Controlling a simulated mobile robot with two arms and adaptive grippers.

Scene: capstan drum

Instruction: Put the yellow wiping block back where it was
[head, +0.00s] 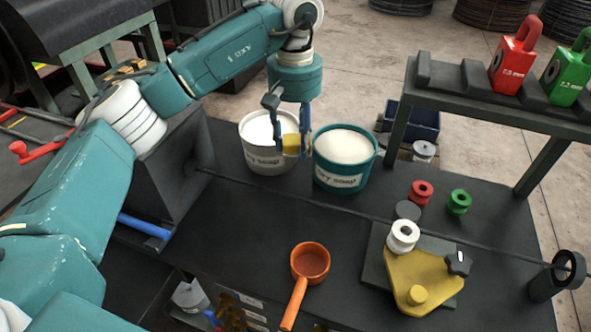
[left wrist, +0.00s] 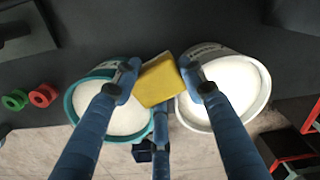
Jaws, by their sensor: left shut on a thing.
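The yellow wiping block (head: 291,144) is between the fingers of my left gripper (head: 287,143). In the head view it appears in front of the gap between a white soap tub (head: 262,160) and a teal soap tub (head: 340,178). The left wrist view shows the block (left wrist: 159,82) gripped between the blue fingertips (left wrist: 160,80), over the space between the two tubs. How high the block is above the bench is hard to tell. My right gripper is not in view.
An orange ladle (head: 310,262) lies at the bench's front. A thin dark line or rod crosses the bench. Red (head: 421,190) and green (head: 459,200) spools, a white spool (head: 403,235) and a yellow plate (head: 420,275) stand right. A shelf (head: 480,95) holds red and green weights.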

